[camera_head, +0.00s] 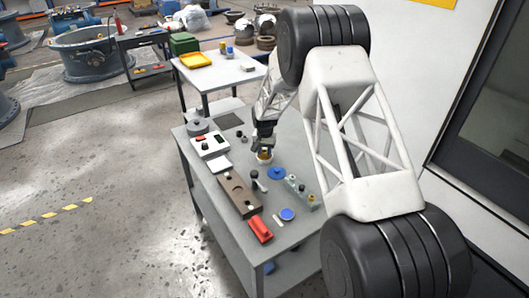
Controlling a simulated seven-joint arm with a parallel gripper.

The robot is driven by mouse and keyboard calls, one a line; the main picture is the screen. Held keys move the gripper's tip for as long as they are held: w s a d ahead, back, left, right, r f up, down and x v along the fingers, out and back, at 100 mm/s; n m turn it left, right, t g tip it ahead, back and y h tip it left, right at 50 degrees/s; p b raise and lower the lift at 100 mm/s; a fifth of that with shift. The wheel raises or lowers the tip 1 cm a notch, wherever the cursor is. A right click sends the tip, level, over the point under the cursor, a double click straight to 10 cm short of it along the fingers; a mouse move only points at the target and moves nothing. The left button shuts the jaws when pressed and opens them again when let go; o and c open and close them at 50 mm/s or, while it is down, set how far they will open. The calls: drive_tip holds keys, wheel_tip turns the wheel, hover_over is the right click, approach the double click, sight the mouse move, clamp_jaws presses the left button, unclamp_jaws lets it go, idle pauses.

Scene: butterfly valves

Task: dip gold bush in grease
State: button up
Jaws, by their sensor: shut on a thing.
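My gripper (264,141) points down over the middle of the grey workbench (215,215) and is shut on the gold bush (264,154), which shows only as a small gold patch below the fingers. A small white pot (266,162) is directly under it. The gold bush is at or inside the mouth of the pot. The view is too small to tell how deep it sits, and the grease itself cannot be made out clearly.
Near the pot are a blue disc (277,173), a black-knobbed lever (256,180), a brown block with holes (238,193) and a grey fixture (301,189). A red item (260,228) lies in front. A white instrument (211,144) stands left.

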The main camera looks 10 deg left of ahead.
drive_tip(key=shift+r, duration=3.2)
drive_tip(key=d+f, duration=0.1)
drive_tip(key=d, duration=0.6)
drive_tip(key=d+f, duration=0.1)
drive_tip(key=d, duration=0.6)
drive_tip(key=d+f, duration=0.1)
drive_tip(key=d, duration=0.6)
drive_tip(key=shift+s+d+f, duration=0.2)
drive_tip(key=shift+s+d, duration=0.05)
drive_tip(key=shift+d, duration=0.1)
drive_tip(key=s+d+f, duration=0.1)
drive_tip(key=d, duration=0.4)
drive_tip(key=s+d, duration=0.2)
drive_tip(key=d, duration=0.4)
drive_tip(key=s+d+f, duration=0.1)
drive_tip(key=s+d, duration=0.1)
drive_tip(key=d, duration=0.4)
drive_tip(key=shift+f, duration=0.3)
drive_tip(key=shift+s+d+f, duration=0.15)
drive_tip(key=shift+s+d, duration=0.2)
drive_tip(key=shift+d, duration=0.3)
